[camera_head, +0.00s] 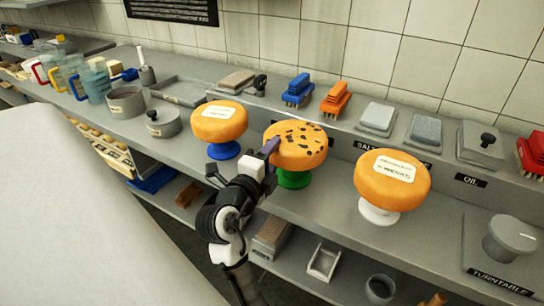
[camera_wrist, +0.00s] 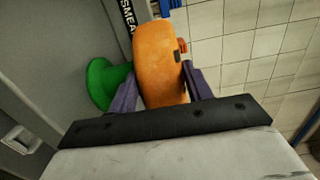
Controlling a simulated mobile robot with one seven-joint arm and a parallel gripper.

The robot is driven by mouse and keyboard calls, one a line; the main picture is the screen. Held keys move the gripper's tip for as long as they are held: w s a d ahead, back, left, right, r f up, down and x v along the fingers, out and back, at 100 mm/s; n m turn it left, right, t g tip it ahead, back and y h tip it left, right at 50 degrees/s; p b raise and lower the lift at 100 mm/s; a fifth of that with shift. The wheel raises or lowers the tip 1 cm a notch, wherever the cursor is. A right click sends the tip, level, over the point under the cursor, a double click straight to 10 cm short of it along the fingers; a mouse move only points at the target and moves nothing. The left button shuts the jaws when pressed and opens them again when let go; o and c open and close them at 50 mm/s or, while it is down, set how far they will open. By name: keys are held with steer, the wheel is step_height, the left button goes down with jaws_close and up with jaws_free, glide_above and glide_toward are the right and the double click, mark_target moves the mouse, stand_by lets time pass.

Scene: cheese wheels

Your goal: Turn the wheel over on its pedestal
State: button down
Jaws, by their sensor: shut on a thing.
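Three orange cheese wheels rest on pedestals along the counter. The middle wheel (camera_head: 296,143) has dark spots on its upper face and sits on a green pedestal (camera_head: 293,179). My gripper (camera_head: 268,148) is at its left edge in the head view. In the wrist view the purple fingers stand on both sides of the orange wheel (camera_wrist: 160,60), with the green pedestal (camera_wrist: 103,84) to the left. The gripper is shut on this wheel. The left wheel (camera_head: 219,121) is on a blue pedestal (camera_head: 223,150); the right wheel (camera_head: 392,179) is on a white pedestal (camera_head: 379,212). Both carry white labels on top.
Behind stand a blue brush (camera_head: 299,90), an orange brush (camera_head: 335,99) and grey blocks. At left are a lidded pot (camera_head: 163,122) and jugs. At right is a turntable (camera_head: 509,238). A lower shelf with bins runs below the counter front.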

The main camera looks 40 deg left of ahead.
stand_by(0.3)
steer(key=c, duration=0.6)
jaws_free()
steer(key=shift+o, duration=0.2)
steer(key=shift+f, duration=0.25)
steer(key=b+v, duration=0.4)
steer(key=v, duration=1)
steer(key=shift+r, duration=0.2)
steer(key=shift+w, duration=0.1)
